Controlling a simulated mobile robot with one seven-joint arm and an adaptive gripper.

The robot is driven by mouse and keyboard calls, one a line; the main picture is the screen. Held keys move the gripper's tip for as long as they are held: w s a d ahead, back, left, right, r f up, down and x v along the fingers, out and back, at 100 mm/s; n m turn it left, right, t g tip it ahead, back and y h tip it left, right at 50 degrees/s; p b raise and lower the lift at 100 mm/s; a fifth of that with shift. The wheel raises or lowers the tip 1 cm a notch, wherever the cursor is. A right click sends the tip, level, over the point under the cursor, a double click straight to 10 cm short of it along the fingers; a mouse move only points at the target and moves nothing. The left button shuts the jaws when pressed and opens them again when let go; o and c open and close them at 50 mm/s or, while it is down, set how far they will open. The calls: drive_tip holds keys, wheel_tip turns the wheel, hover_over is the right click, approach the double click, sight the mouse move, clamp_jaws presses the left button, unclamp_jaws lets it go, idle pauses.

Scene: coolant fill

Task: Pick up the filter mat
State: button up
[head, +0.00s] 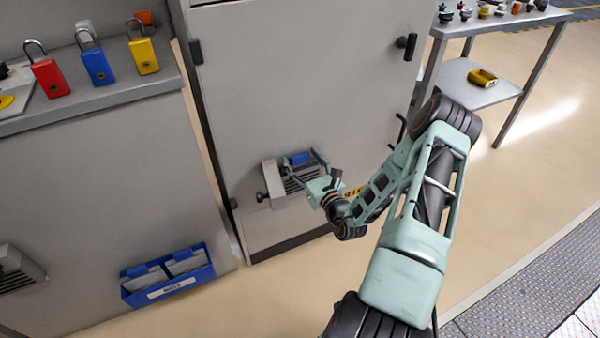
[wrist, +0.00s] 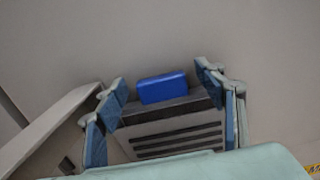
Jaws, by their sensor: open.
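The filter mat shows as a blue tab (head: 301,158) above a dark edge, in the vent housing (head: 292,186) low on the grey cabinet door. In the wrist view, the blue tab (wrist: 162,87) stands above the slotted grey front (wrist: 180,142). My gripper (head: 305,163) is open at the housing. In the wrist view, its blue-padded fingers (wrist: 163,90) are on either side of the tab, with gaps at both sides. I cannot tell how deep the fingertips reach. The mat's body is mostly hidden.
A grey flap (head: 273,185) stands out at the housing's left. A blue bin (head: 168,275) with blue-tabbed grey mats hangs at lower left. Padlocks (head: 95,66) stand on a ledge. A side table (head: 480,85) is at upper right. The floor between is clear.

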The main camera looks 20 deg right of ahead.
drive_tip(key=c, duration=1.5)
drive_tip(key=shift+r, duration=0.15)
